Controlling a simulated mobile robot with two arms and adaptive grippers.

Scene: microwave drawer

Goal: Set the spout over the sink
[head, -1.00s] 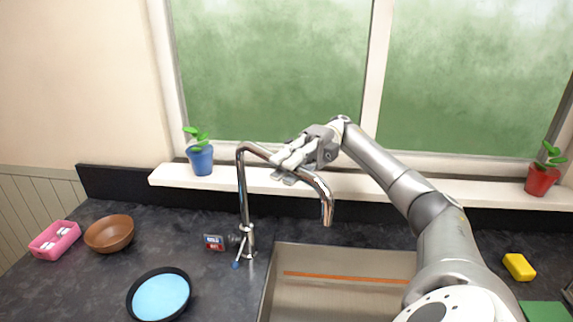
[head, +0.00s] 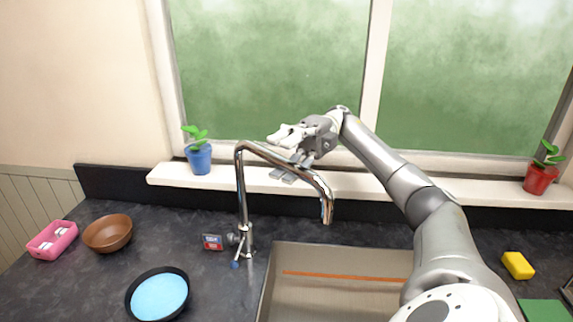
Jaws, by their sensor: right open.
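The chrome faucet (head: 241,190) stands at the left rear corner of the sink. Its spout (head: 312,176) arches to the right, and its downturned tip (head: 327,210) is over the rear part of the steel sink basin (head: 335,297). My right gripper (head: 282,155) is open at the spout's upper run, with one finger above and behind the tube and the other lower, near it. I cannot tell whether a finger touches the tube. My left gripper is not in view.
A blue plant pot (head: 199,158) and a red one (head: 540,179) stand on the sill. A brown bowl (head: 108,233), pink container (head: 52,240), blue-filled pan (head: 158,296) and small box (head: 213,242) are left of the sink. A yellow sponge (head: 518,265) lies right.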

